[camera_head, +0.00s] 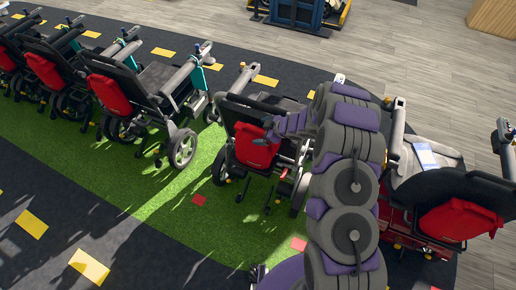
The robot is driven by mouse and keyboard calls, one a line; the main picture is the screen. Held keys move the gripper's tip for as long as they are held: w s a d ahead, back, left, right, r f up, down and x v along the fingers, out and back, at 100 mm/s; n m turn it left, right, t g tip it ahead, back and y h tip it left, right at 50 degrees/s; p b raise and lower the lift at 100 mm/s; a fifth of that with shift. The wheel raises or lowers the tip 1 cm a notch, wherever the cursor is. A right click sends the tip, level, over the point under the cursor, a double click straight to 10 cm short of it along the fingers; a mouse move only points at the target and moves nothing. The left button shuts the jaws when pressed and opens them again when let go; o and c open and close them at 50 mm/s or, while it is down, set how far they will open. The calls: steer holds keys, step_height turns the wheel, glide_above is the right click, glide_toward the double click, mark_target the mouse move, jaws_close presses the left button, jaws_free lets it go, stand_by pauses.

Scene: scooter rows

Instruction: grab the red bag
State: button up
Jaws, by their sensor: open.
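Several red bags hang on the backs of the scooters in the row. The red bag (255,148) nearest my gripper hangs on the back of the middle scooter (262,102). My gripper (276,127), at the end of my grey and purple arm, is open at the upper right edge of this bag and overlaps it in the picture. I cannot tell whether it touches the bag. Another red bag (110,96) hangs on a scooter to the left, and another red bag (460,220) is on the scooter at the right.
Scooters (160,85) stand in a curved row from the upper left to the right. Green turf (165,200) and dark floor with yellow markings (89,266) lie open in front. My arm hides part of the gap between the middle and right scooters.

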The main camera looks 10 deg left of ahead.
mark_target(251, 133)
steer(key=shift+w+a+f, duration=0.1)
steer(key=shift+a+f, duration=0.05)
steer(key=shift+a, duration=0.4)
steer(key=a+f, duration=0.1)
steer(key=w+a+f, duration=0.1)
steer(key=a, duration=0.1)
steer(key=a+f+b, duration=0.1)
steer(key=a, duration=0.1)
steer(key=shift+w+a+f, duration=0.15)
steer(key=shift+w+f, duration=0.05)
steer(key=shift+f, duration=0.1)
steer(key=shift+w+f, duration=0.15)
steer(key=shift+w, duration=0.1)
steer(key=shift+w+d, duration=0.1)
steer(key=shift+d, duration=1)
steer(key=shift+a, duration=1.05)
steer(key=c, duration=0.7)
steer(key=shift+d, duration=0.65)
steer(key=c, duration=0.6)
steer(key=shift+a, duration=0.1)
steer(key=shift+c, duration=0.2)
